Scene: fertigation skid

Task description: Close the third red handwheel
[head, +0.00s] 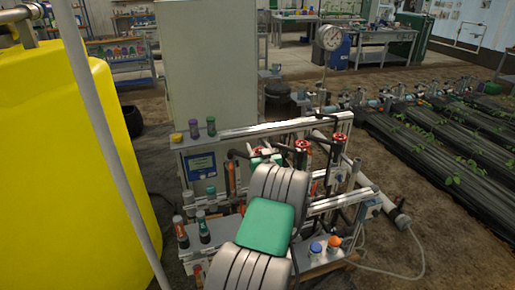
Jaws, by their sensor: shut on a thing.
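Two red handwheels show clearly on the skid in the head view: a middle one (302,144) and a right one (338,137). A bit of red further left, behind my arm, may be another handwheel, but it is mostly hidden. My arm reaches up from the bottom over the skid. My gripper (290,149) is small and dark at its far end, beside the middle handwheel. It appears shut on that handwheel, though the fingertips are hard to make out.
A large yellow tank (70,160) fills the left side. A pale cabinet (208,75) stands behind the skid. Bottles with coloured caps (204,228) stand at the skid's left. A pipe and hose (402,220) run out to the right, towards covered plant beds (440,140).

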